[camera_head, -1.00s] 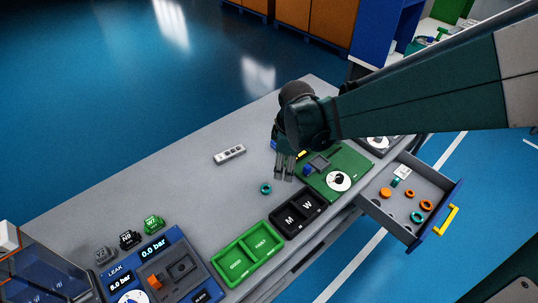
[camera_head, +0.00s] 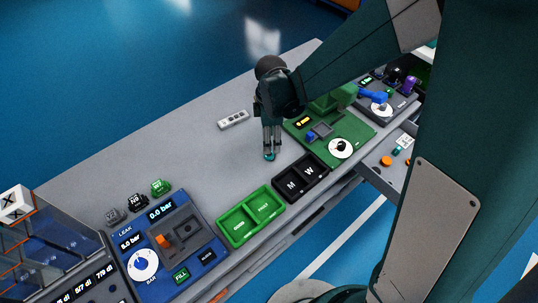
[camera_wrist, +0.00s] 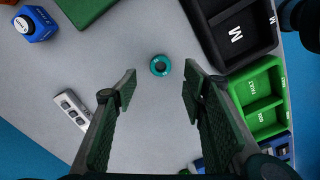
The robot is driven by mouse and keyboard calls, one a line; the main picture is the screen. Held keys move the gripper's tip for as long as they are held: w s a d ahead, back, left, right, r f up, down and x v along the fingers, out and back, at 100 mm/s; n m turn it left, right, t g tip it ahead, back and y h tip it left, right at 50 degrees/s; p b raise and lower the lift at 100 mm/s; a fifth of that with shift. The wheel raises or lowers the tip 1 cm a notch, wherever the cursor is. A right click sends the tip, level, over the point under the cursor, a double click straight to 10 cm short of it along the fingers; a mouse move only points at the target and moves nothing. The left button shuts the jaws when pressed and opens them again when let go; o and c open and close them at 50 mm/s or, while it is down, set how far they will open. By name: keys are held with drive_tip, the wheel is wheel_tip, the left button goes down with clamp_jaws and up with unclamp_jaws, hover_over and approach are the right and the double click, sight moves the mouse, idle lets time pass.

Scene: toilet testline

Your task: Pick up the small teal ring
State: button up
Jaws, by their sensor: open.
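The small teal ring (camera_head: 269,156) lies flat on the grey bench top. In the wrist view the ring (camera_wrist: 160,66) shows whole, a little beyond the fingertips and roughly centred between them. My gripper (camera_head: 271,150) points down right over the ring, and its fingers partly cover it in the head view. In the wrist view my gripper (camera_wrist: 158,85) is open, with nothing between its fingers. I cannot tell the exact height of the fingertips above the bench.
A black tray (camera_head: 300,178) marked M and W and a green tray (camera_head: 250,216) stand to the right and front. A green test board (camera_head: 350,130) is behind them. A grey strip with buttons (camera_head: 233,119) lies left of my gripper. The bench around the ring is clear.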

sight(269, 155)
drive_tip(key=shift+f, duration=1.3)
drive_tip(key=shift+f+b, duration=0.7)
drive_tip(key=shift+f, duration=1.9)
drive_tip(key=shift+c, duration=0.3)
drive_tip(key=c, duration=0.7)
